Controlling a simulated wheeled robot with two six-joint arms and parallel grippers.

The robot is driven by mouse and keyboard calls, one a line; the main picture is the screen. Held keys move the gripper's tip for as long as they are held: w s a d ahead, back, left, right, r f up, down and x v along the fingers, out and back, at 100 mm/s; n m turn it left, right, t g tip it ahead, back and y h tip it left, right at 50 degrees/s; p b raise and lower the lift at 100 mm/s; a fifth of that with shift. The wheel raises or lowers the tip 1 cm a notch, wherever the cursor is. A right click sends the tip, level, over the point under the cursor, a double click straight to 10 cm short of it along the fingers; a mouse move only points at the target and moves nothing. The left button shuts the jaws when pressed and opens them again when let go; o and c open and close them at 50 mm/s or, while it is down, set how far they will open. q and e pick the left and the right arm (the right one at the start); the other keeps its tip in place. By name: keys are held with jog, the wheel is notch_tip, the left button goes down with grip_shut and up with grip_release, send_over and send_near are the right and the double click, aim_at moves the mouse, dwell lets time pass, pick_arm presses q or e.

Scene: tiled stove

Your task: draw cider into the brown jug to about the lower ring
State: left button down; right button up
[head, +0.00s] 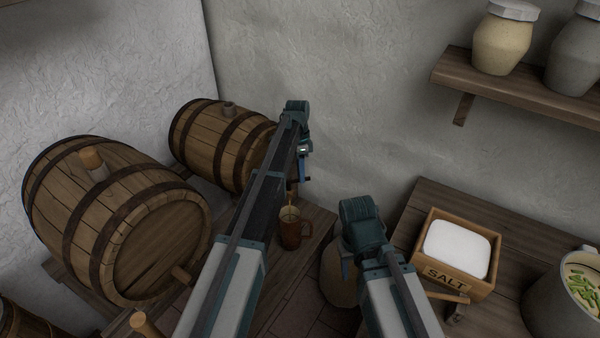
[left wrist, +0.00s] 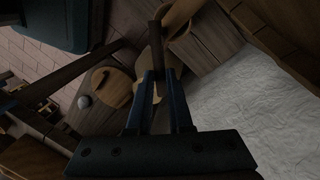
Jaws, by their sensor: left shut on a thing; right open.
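The brown jug (head: 291,234) stands upright on the wooden stand below the front of the rear barrel (head: 222,143). A thin amber stream (head: 289,208) runs down into its mouth. The liquid level against the lower ring cannot be made out. My left gripper (head: 303,178) is above and slightly right of the jug, in front of the barrel. It is shut on a narrow piece, seemingly the tap handle (left wrist: 156,38), upright between the fingers in the left wrist view. The tap itself is mostly hidden behind my left arm. My right gripper (head: 345,264) is open, lower right of the jug.
A larger front barrel (head: 115,220) with a bung and a peg lies at left. Behind my right gripper is a rounded tan sack or pot (head: 340,285). On the right-hand table are a salt box (head: 452,275) and a pot (head: 560,310). A shelf (head: 510,85) holds jars above.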

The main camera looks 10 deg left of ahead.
pick_arm(q)
jog(key=shift+s+m, duration=0.15)
jog(key=shift+m, duration=0.15)
dwell(0.4)
jog(key=c, duration=0.8)
grip_release()
jog(key=shift+c, duration=0.2)
notch_tip(320, 180, up, 14)
jog(key=w+p, duration=0.2)
jog(key=p, duration=1.1)
jog(key=shift+w+a+f+p, duration=0.25)
jog(key=shift+w+a+p, duration=0.05)
jog(key=shift+a, duration=0.15)
jog(key=shift+s, duration=0.1)
